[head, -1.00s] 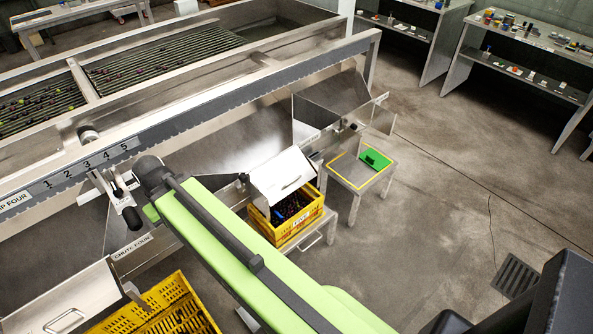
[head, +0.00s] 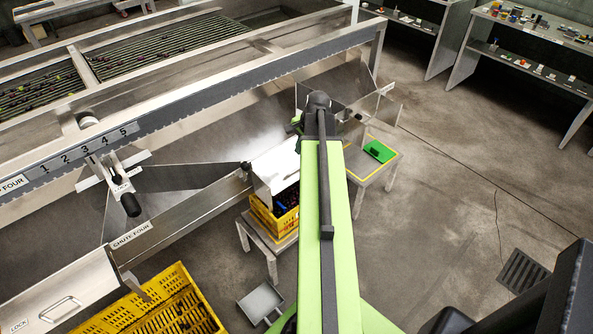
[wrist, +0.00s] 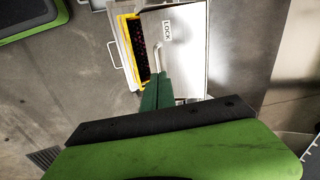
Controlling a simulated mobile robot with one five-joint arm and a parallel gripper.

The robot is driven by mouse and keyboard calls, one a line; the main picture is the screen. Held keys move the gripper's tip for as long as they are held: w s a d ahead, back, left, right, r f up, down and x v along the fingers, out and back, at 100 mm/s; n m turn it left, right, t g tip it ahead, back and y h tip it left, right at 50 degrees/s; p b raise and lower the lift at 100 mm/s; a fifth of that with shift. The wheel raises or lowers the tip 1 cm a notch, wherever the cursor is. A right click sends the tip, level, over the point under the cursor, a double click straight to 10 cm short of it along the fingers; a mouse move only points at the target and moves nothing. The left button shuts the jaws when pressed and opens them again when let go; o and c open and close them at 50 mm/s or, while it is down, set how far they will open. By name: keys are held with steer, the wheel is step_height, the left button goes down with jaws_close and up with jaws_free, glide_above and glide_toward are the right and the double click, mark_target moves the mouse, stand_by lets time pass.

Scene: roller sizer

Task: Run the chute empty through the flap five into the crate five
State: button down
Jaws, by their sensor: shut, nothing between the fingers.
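The bright metal flap (head: 276,170) hangs at the end of a sloping metal chute, over a yellow crate (head: 272,222) holding dark fruit. I take these for flap five and crate five; their number labels are not readable. In the wrist view the flap (wrist: 192,65) carries a LOCK label and a bent pale handle (wrist: 157,58). The crate (wrist: 130,30) shows beside it, with dark and red fruit. My gripper (wrist: 158,82) is shut and empty, its green fingers close to the handle's lower end; I cannot tell if they touch. My arm hides the gripper in the head view.
Chute four (head: 130,236) with its yellow crate (head: 165,305) lies at the left. A small table (head: 370,172) with a green object stands right of my arm. Open floor lies to the right.

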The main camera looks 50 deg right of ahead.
mark_target(297, 169)
steer(key=shift+m, duration=0.4)
steer(key=b+x, duration=0.4)
steer(key=d+b+x, duration=0.1)
steer(key=b+x, duration=0.4)
steer(key=s+d+b+x, duration=0.1)
steer(key=b+x, duration=0.3)
steer(key=x, duration=0.1)
steer(key=shift+d+f, duration=0.1)
steer(key=shift+d, duration=0.1)
